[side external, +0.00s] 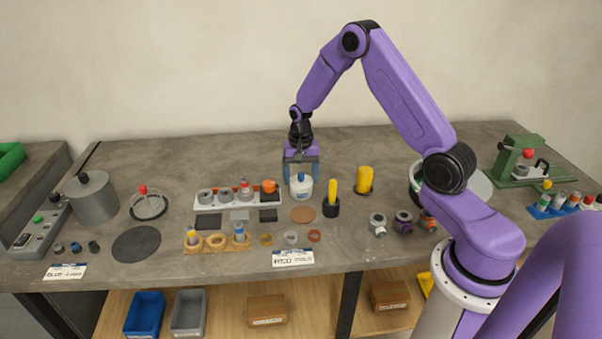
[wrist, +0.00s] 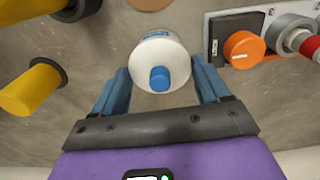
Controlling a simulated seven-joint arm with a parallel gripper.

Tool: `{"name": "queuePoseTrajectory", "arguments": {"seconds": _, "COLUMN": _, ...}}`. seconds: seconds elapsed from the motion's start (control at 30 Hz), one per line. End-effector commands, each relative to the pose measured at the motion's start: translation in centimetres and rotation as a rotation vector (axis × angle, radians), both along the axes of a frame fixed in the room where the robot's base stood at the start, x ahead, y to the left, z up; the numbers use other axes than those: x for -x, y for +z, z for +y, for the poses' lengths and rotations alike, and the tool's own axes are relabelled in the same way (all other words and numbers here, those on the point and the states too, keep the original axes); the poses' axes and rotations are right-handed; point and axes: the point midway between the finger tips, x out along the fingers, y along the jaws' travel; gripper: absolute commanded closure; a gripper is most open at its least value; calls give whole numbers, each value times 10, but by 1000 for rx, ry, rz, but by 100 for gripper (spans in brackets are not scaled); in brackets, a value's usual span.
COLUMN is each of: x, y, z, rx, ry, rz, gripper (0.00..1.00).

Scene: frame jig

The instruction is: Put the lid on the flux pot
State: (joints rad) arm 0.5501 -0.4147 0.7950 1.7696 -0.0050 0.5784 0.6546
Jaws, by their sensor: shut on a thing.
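My gripper (side external: 301,172) has its blue fingers on both sides of a white bottle (side external: 301,186) with a blue tip and is shut on it. In the wrist view the bottle (wrist: 160,58) sits between the fingers (wrist: 160,92). It looks upright at the table, but I cannot tell whether its base touches. A round, lid-like piece with a red knob (side external: 149,204) lies at the left. A grey cylindrical pot (side external: 90,199) with a small knob on top stands left of it. I cannot tell for sure which thing is the flux pot.
A white rack (side external: 210,207) with grey rings and an orange cap (side external: 268,187) stands just left of the bottle. A black cup (side external: 331,209) with a yellow handle and a yellow cylinder (side external: 364,181) stand to its right. A brown disc (side external: 303,214) lies in front.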

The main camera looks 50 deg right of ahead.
Motion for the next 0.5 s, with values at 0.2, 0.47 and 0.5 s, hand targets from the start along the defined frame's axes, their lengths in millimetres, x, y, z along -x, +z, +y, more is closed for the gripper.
{"name": "queuePoseTrajectory", "arguments": {"seconds": 0.2, "x": 0, "y": 0, "z": 0, "rx": 0, "ry": 0, "rz": 0, "gripper": 54}}
{"name": "queuePoseTrajectory", "arguments": {"seconds": 0.47, "x": 0, "y": 0, "z": 0, "rx": 0, "ry": 0, "rz": 0, "gripper": 0}}
{"name": "queuePoseTrajectory", "arguments": {"seconds": 0.5, "x": 0, "y": 0, "z": 0, "rx": 0, "ry": 0, "rz": 0, "gripper": 0}}
